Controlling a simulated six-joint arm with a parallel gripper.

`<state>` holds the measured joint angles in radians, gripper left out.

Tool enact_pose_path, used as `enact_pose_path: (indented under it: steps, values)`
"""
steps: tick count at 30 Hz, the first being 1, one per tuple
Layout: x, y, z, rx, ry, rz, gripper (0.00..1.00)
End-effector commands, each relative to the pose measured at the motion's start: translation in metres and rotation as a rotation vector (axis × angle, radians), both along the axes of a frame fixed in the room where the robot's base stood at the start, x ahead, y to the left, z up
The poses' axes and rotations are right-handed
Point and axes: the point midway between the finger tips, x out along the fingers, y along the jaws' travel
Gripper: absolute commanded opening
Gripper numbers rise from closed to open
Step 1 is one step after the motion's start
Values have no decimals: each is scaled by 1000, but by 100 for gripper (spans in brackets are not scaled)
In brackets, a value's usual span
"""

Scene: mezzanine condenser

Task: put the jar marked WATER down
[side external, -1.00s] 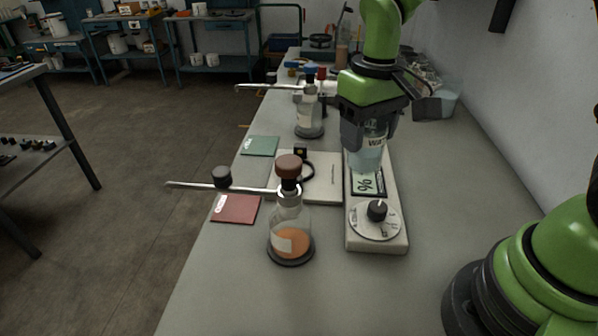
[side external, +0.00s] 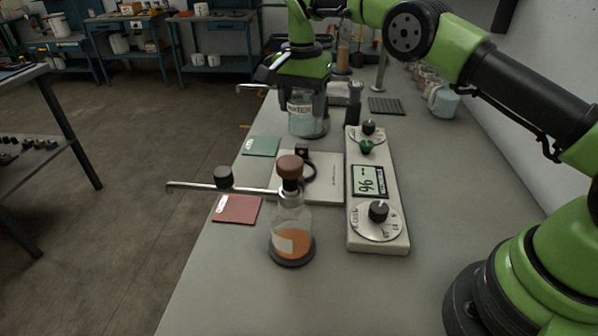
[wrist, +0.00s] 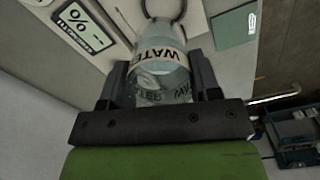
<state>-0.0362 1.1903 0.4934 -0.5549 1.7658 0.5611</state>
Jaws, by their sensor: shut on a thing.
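The clear jar marked WATER (side external: 301,117) is held upright by my gripper (side external: 303,98) over the far left part of the bench, beyond the green card (side external: 261,146). In the wrist view the jar (wrist: 160,50) sits between the two dark fingers of my gripper (wrist: 161,85), with its label showing. I cannot tell whether its base touches the bench. A dark round base shows just behind the jar; the flask standing there is mostly hidden by jar and gripper.
A white instrument (side external: 392,230) with dials and a display lies along the bench. A flask of orange contents (side external: 293,243) stands in front, with a clamp rod (side external: 213,186).

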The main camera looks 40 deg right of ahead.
Motion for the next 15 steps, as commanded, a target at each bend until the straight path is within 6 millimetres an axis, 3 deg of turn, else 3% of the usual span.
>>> enact_pose_path:
  steps: [8, 15]
  values:
    - [5, 3, -11, 6, -5, -105, 32]
    - [4, 3, -51, 7, -2, -108, 32]
